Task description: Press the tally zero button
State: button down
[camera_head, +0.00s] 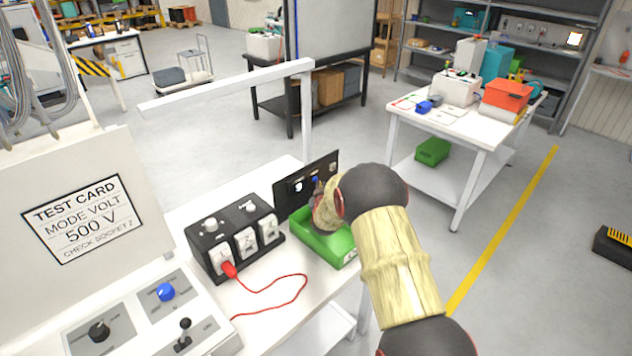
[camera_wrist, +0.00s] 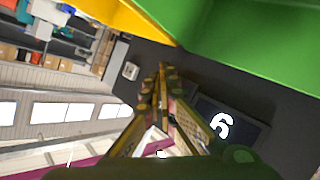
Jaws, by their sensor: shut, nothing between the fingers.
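A black upright panel (camera_head: 325,166) stands at the back of the white bench, behind a green tray (camera_head: 326,243). In the head view a small white round part (camera_head: 297,186) shows on the panel. In the wrist view the dark panel (camera_wrist: 285,95) carries a display (camera_wrist: 225,125) with a white digit that looks like a 6, and a small white square part (camera_wrist: 130,71). I cannot tell which part is the tally zero button. My gripper (camera_wrist: 163,70) is shut and empty, its tips close to the panel; contact cannot be told. My arm hides part of the panel in the head view.
A black socket box (camera_head: 236,238) with a red plug (camera_head: 229,269) and red cable stands left of the green tray. A white post with a crossbar (camera_head: 228,84) rises behind the panel. A control console (camera_head: 150,310) and test card (camera_head: 78,220) are at left.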

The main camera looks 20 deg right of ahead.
jog(key=shift+w+a, duration=0.25)
jog(key=shift+w, duration=0.35)
dwell(0.8)
jog(key=shift+s, duration=0.1)
jog(key=shift+s+d+b, duration=0.3)
jog(key=shift+s+b, duration=0.05)
jog(key=shift+s, duration=0.35)
jog(key=s, duration=0.1)
jog(key=s+d, duration=0.1)
jog(key=s, duration=0.2)
jog(key=shift+s+d+b, duration=0.35)
dwell(0.9)
